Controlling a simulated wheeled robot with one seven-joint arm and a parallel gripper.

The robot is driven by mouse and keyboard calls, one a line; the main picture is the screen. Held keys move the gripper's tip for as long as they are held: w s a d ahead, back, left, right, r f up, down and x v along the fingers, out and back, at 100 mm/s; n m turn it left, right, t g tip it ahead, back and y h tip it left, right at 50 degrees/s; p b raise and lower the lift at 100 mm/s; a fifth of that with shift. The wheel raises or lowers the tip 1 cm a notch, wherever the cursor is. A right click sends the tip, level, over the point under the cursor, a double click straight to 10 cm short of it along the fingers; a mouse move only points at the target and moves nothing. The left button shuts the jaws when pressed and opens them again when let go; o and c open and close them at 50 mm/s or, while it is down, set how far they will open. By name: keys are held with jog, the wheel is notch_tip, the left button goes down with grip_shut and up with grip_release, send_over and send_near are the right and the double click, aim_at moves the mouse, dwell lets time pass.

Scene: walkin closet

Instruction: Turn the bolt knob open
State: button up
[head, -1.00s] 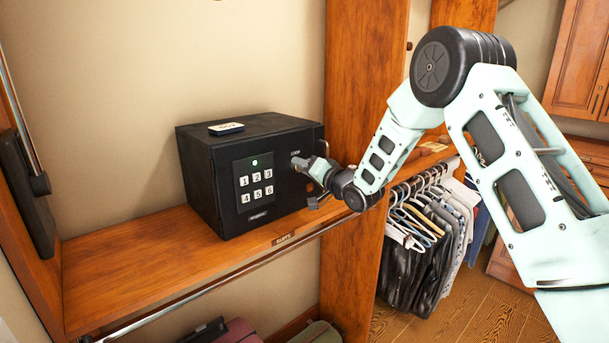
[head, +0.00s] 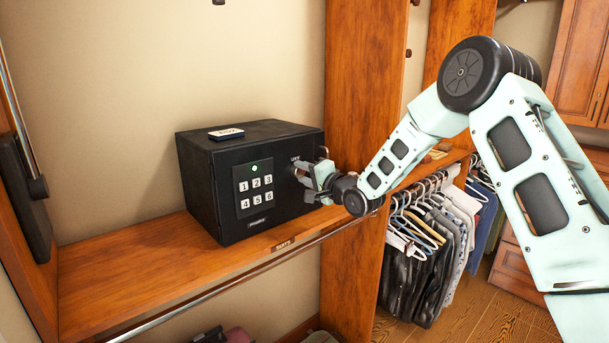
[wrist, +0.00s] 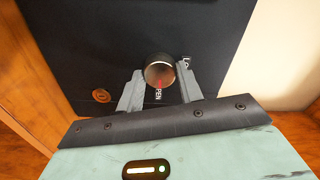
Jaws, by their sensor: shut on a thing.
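A black safe (head: 215,195) with a number keypad (head: 256,188) and a lit green light stands on a wooden shelf. Its round metal bolt knob (wrist: 160,67) shows in the wrist view, with a red mark on its face. The red mark points down the picture, toward lettering that reads "PEN", its start hidden. Another label, starting with "L", is at the knob's right, partly covered. My gripper (wrist: 160,80) is shut on the knob, one finger on either side. In the head view my gripper (head: 311,178) is at the right of the safe's front and hides most of the knob.
A small box (head: 226,133) lies on top of the safe. The shelf (head: 120,270) is bare left of the safe. A wooden upright (head: 362,90) stands right behind my wrist.

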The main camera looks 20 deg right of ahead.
jog(key=o, duration=1)
jog(key=b+v, duration=0.5)
jog(key=v, duration=1.2)
jog(key=shift+s+d, duration=0.15)
